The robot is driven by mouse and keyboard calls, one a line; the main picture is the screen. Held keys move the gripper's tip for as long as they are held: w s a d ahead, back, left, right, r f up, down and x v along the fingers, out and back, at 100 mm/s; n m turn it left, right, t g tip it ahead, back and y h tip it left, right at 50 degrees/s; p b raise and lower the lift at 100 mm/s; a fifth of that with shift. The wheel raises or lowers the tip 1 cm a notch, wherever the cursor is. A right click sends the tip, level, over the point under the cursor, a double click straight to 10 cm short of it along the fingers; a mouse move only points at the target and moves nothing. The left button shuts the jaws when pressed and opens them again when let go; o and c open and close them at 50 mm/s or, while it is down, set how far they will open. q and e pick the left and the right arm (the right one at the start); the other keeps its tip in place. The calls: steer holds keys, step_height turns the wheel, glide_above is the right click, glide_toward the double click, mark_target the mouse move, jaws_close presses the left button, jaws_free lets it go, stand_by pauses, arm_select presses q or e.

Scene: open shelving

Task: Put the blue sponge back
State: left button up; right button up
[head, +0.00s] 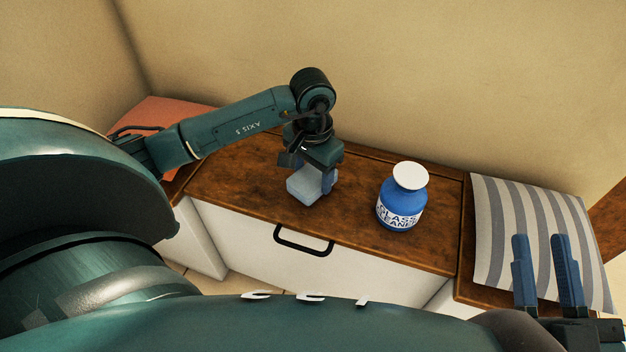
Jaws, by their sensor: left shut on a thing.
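The blue sponge (302,188) is a pale blue block at the middle of the wooden cabinet top (240,178). My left gripper (313,182) points down from above and is shut on the sponge. The gripper hides the sponge's upper back part. I cannot tell whether the sponge touches the wood or hangs just above it. My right gripper (547,275) is at the lower right, with its two blue fingers apart and nothing between them.
A blue glass cleaner bottle (400,203) with a white cap stands right of the sponge. A striped grey and white cushion (520,225) lies further right. An orange-red item (185,112) is at the far left. A white drawer front (270,254) with a black handle is below. The wall is behind.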

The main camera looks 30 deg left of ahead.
arm_select(q)
steer(key=shift+f, duration=0.8)
steer(key=shift+r, duration=0.1)
arm_select(e)
steer(key=shift+w+r+y, duration=0.1)
steer(key=shift+r+y, duration=0.2)
steer(key=shift+r, duration=0.1)
steer(key=shift+n, duration=0.3)
arm_select(q)
steer(key=o, duration=0.9)
arm_select(e)
steer(key=shift+r, duration=0.1)
steer(key=shift+r, duration=0.1)
